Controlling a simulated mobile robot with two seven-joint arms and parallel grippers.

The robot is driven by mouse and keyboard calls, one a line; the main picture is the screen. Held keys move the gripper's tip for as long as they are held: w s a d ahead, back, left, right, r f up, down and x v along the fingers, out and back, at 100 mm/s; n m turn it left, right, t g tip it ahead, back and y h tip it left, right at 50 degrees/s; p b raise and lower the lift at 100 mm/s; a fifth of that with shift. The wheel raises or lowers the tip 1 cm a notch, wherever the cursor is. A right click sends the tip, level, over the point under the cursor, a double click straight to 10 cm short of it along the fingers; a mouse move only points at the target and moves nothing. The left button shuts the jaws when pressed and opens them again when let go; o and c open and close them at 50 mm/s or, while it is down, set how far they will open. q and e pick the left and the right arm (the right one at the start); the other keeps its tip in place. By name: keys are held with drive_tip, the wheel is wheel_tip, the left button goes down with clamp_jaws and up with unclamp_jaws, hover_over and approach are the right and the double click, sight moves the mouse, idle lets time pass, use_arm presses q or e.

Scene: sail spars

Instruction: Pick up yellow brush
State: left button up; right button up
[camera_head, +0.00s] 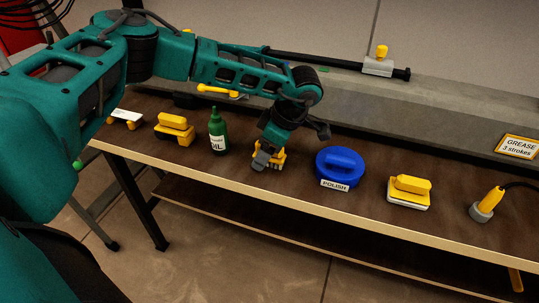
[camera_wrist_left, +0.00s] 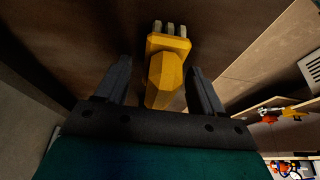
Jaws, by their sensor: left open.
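The yellow brush (camera_wrist_left: 165,75) lies on the dark brown table, with pale bristle tufts showing at its far end in the left wrist view. In the head view the brush (camera_head: 281,157) is partly hidden behind my left gripper (camera_head: 264,157). In the left wrist view my left gripper (camera_wrist_left: 160,85) is open, with one dark finger on each side of the brush handle. Gaps show between the fingers and the handle. My right gripper is not in view.
A green oil bottle (camera_head: 217,131) stands left of the brush, and a blue polish tin (camera_head: 340,166) sits to its right. Yellow-handled tools (camera_head: 174,128), (camera_head: 409,190) and a yellow-and-grey tool (camera_head: 487,204) share the table. A dark spar (camera_head: 330,61) lies behind.

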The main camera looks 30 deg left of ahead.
use_arm(q)
drive_tip(key=c, duration=1.1)
drive_tip(key=shift+r, duration=0.1)
drive_tip(key=shift+c, duration=0.2)
wheel_tip(320, 180, up, 20)
drive_tip(key=p, duration=0.2)
drive_tip(key=shift+p, duration=0.4)
